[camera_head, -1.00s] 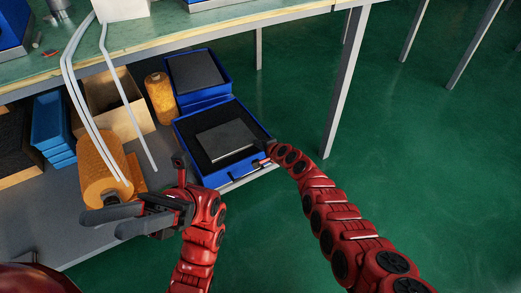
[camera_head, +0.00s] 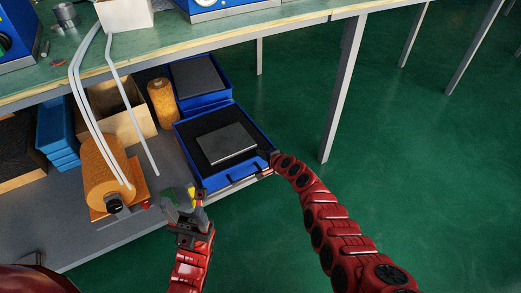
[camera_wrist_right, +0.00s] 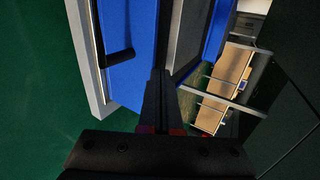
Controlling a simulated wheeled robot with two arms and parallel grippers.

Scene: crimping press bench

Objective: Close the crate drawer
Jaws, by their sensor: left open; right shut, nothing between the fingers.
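The blue crate drawer (camera_head: 222,182) sits at the front of the lower shelf, open at the top. A flat grey block (camera_head: 227,143) lies on its dark lining. A dark handle (camera_head: 243,173) is on its front, and the handle also shows in the right wrist view (camera_wrist_right: 117,58). My right gripper (camera_head: 270,157) is shut and empty at the drawer's front right corner; I cannot tell whether it touches. In the right wrist view its fingers (camera_wrist_right: 160,78) are against the blue wall's edge. My left gripper (camera_head: 185,194) is open and empty, left of the drawer front.
Behind the drawer stands a blue crate with a grey top (camera_head: 196,73). Orange spools (camera_head: 102,185), a cardboard box (camera_head: 125,122) and blue trays (camera_head: 58,135) are to the left. A table leg (camera_head: 341,95) stands to the right. The green floor in front is clear.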

